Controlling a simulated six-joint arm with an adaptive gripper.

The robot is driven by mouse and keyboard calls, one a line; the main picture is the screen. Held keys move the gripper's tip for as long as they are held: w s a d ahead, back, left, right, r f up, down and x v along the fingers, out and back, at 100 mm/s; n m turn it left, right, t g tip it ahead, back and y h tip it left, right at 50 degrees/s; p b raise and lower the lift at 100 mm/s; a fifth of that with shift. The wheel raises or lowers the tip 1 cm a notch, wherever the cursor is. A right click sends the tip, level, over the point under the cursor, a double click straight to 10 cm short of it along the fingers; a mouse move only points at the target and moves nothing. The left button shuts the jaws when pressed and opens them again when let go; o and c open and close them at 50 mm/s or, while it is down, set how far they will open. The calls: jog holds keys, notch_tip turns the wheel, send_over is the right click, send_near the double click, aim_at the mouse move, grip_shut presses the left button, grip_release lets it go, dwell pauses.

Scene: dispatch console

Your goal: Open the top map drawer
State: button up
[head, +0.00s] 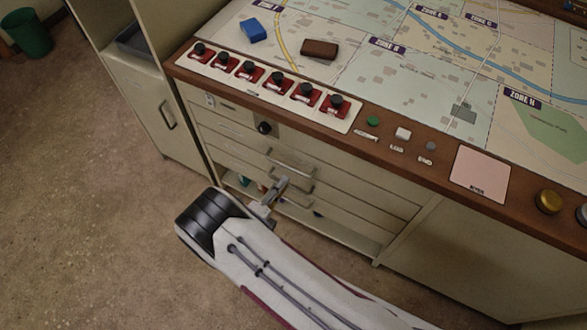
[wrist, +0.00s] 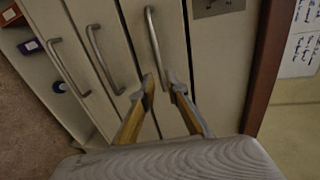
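The top map drawer (head: 342,166) is the uppermost of the handled drawer fronts under the console, and it looks shut. Its bar handle (head: 290,162) also shows in the wrist view (wrist: 153,38), the rightmost of three handles there. My gripper (head: 279,187) is in front of the drawers, at the handles in the head view. In the wrist view its two fingers (wrist: 160,82) are apart, with the near end of the top handle between or just beyond their tips. Whether they touch it I cannot tell. My arm hides part of the lower drawers.
Two lower drawer handles (wrist: 104,60) (wrist: 68,67) sit beside the top one. An open shelf with small items (wrist: 30,46) lies below the drawers. The wooden console edge (head: 398,157) overhangs above. A cabinet (head: 150,110) stands at left; the floor (head: 90,220) is clear.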

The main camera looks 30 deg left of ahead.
aim_at(293, 170)
dwell(0.3)
jog(key=shift+x, duration=3.9)
grip_shut()
jog(key=shift+s, duration=0.1)
jog(key=f+v, duration=0.3)
jog(key=v, duration=1.1)
jog(key=s+f+v, duration=0.1)
jog(key=f+v, duration=0.2)
jog(key=v, duration=1.2)
jog(key=shift+s, duration=0.4)
